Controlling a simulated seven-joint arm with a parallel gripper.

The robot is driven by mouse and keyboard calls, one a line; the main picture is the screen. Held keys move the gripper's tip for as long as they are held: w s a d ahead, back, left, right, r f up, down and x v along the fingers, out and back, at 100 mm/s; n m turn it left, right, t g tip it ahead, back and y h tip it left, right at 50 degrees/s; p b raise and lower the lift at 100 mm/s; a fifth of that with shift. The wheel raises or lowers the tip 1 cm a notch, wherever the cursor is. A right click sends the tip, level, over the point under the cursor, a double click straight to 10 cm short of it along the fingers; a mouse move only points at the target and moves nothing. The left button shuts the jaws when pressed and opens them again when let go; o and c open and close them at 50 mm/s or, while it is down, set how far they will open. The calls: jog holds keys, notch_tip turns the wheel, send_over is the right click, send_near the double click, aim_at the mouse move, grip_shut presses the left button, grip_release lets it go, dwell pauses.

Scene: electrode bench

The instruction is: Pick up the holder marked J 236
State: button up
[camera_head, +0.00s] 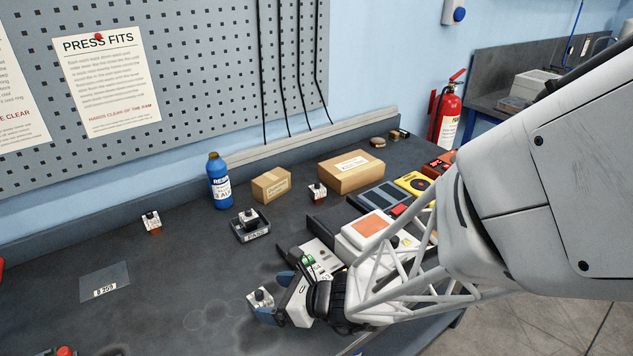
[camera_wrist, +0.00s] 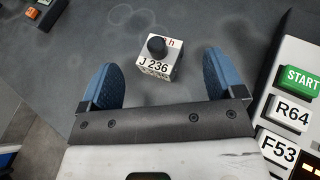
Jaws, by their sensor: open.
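The holder marked J 236 (camera_wrist: 157,66) is a small white block with a round black knob on top. It stands on the dark bench, and its label faces my gripper in the wrist view. In the head view the holder (camera_head: 258,299) is at the lower middle, partly hidden by the gripper. My gripper (camera_head: 272,296) is open, low over the bench.
Similar holders stand farther back: one at the left (camera_head: 152,223), one by the cardboard boxes (camera_head: 317,192), and one on a dark labelled base (camera_head: 252,231). A panel with a green START button (camera_wrist: 300,80) is close right of my gripper. Bench left of the holder is clear.

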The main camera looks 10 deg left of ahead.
aim_at(263, 295)
jog(key=shift+x, duration=1.8)
jog(key=shift+r, duration=0.1)
jog(key=c, duration=1.1)
jog(key=shift+r, duration=0.2)
jog(key=shift+c, duration=0.2)
jog(key=shift+r, duration=0.55)
notch_tip(263, 295, up, 2)
jog(key=shift+r, duration=0.1)
jog(key=s+d+r, duration=0.1)
jog(key=s+d, duration=1)
jog(key=s, duration=0.1)
jog(key=shift+r, duration=0.15)
